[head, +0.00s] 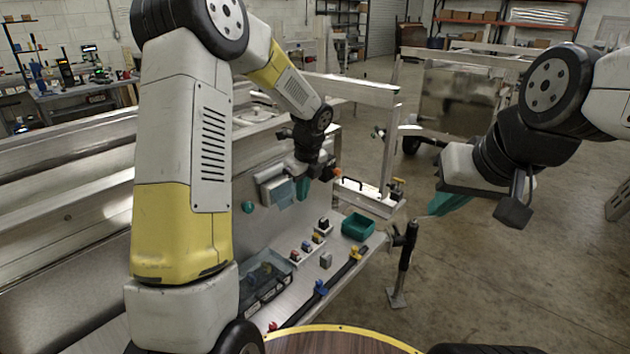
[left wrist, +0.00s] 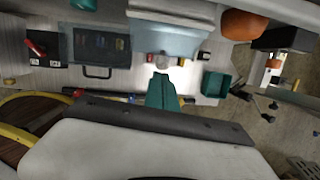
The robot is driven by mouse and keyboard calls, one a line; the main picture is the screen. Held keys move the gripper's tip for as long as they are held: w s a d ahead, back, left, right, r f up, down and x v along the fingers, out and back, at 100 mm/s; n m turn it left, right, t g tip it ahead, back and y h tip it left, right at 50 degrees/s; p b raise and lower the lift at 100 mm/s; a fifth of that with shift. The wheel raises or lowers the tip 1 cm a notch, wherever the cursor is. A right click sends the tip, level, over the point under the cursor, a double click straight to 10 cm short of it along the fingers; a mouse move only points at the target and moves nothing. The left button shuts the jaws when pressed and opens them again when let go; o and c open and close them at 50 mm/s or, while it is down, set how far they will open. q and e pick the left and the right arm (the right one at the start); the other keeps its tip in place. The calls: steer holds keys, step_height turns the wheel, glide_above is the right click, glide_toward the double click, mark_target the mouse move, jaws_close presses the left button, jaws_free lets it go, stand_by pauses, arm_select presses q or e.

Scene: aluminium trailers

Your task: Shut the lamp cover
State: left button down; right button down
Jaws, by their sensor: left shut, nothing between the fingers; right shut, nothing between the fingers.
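The lamp is a pale housing (head: 268,178) on the trailer's side wall. Its blue-grey cover (head: 279,194) hangs at the front of it and seems tilted out from the housing. In the left wrist view the cover (left wrist: 168,42) is a wide pale blue panel, with a bright glow at its lower edge. My left gripper (head: 303,189) is shut and empty, just right of the cover; its teal fingers (left wrist: 162,92) show below the glow in the left wrist view. I cannot tell whether they touch the cover. My right gripper (head: 447,205) is shut and empty, far right over open floor.
Below the lamp a metal shelf carries a green bin (head: 358,226), several small switches, a clear-lidded box (head: 268,276) and a black bar with blue and yellow clips (head: 320,288). A teal knob (head: 248,207) is on the wall. A black jack post (head: 404,252) stands right of the shelf.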

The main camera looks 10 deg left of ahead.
mark_target(291, 192)
arm_select(q)
steer(key=shift+w+a+f, duration=0.15)
steer(key=shift+w+a, duration=0.1)
steer(key=shift+s+f, duration=0.1)
steer(key=shift+f, duration=0.05)
steer(key=shift+w+a+f+t+y, duration=0.2)
steer(key=shift+f+t+y, duration=0.15)
steer(key=shift+f, duration=0.35)
steer(key=shift+w+a+f+t+y, duration=0.2)
steer(key=shift+f+y, duration=0.25)
steer(key=shift+f, duration=0.3)
steer(key=shift+w+a+f+t+y, duration=0.1)
steer(key=shift+a+f+t+y, duration=0.25)
steer(key=shift+f, duration=0.45)
